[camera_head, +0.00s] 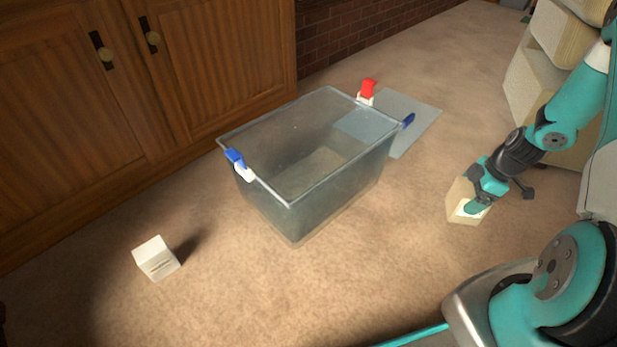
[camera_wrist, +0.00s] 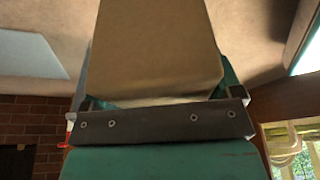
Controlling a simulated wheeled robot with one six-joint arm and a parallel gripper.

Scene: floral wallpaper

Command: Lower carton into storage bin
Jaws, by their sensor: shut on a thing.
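The carton (camera_head: 458,203) is a small tan box with a pale face, held at the right of the head view. My gripper (camera_head: 477,205) is shut on it, and the carton hangs to the right of the bin, apart from it. In the wrist view the carton (camera_wrist: 152,50) fills the middle, between the teal fingers of my gripper (camera_wrist: 155,98). The storage bin (camera_head: 300,208) is a clear open tub on the carpet in the middle of the head view. It has blue and red clips at its rim, and no object is clearly visible inside it.
A small white box (camera_head: 155,258) lies on the carpet left of the bin. A flat translucent sheet (camera_head: 412,118) lies behind the bin at right. Wooden cabinets (camera_head: 215,75) stand at the back left. Pale shelving (camera_head: 535,85) stands at the right. Carpet in front is clear.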

